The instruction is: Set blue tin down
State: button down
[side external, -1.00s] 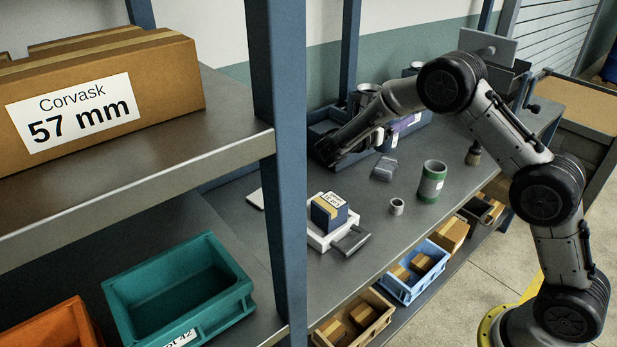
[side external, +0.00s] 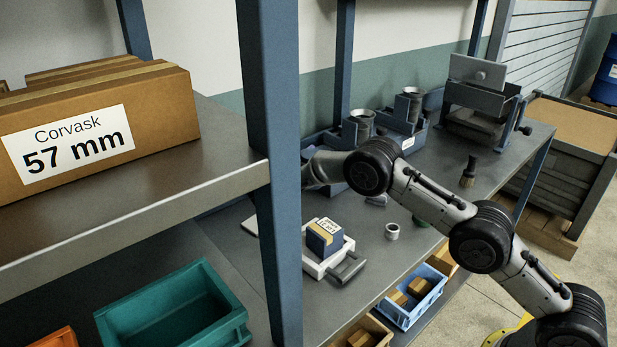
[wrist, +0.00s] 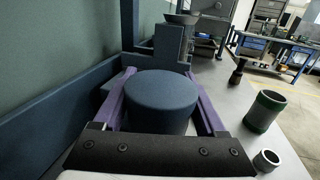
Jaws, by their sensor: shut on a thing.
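In the wrist view a round dark blue tin (wrist: 160,92) sits upright between the two purple fingers of my gripper (wrist: 160,78), one finger along each side. The gripper is shut on it. The tin's underside is hidden, so I cannot tell whether it touches the bench. In the side external view my gripper and the tin are hidden by the blue shelf post and my own arm.
A green-banded cylinder (wrist: 265,111) and a small grey ring (wrist: 267,160) stand to the right. A brush (side external: 468,172) stands further along the bench. A white scale (side external: 325,262) bears a small blue box (side external: 322,238).

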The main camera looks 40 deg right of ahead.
jog(key=shift+w+d+f, duration=0.1)
jog(key=shift+w+f, duration=0.7)
jog(key=shift+f, duration=0.65)
jog(key=shift+w+d+f, duration=0.1)
jog(key=shift+w+f, duration=0.65)
jog(key=shift+f, duration=0.65)
jog(key=shift+w+d+f, duration=0.1)
jog(key=shift+w+f, duration=0.7)
jog(key=shift+f, duration=0.65)
jog(key=shift+f, duration=0.15)
grip_release()
jog(key=shift+f, duration=0.1)
jog(key=shift+r, duration=0.25)
jog(key=v, duration=0.7)
jog(key=shift+s+a+f, duration=0.1)
jog(key=shift+a, duration=0.15)
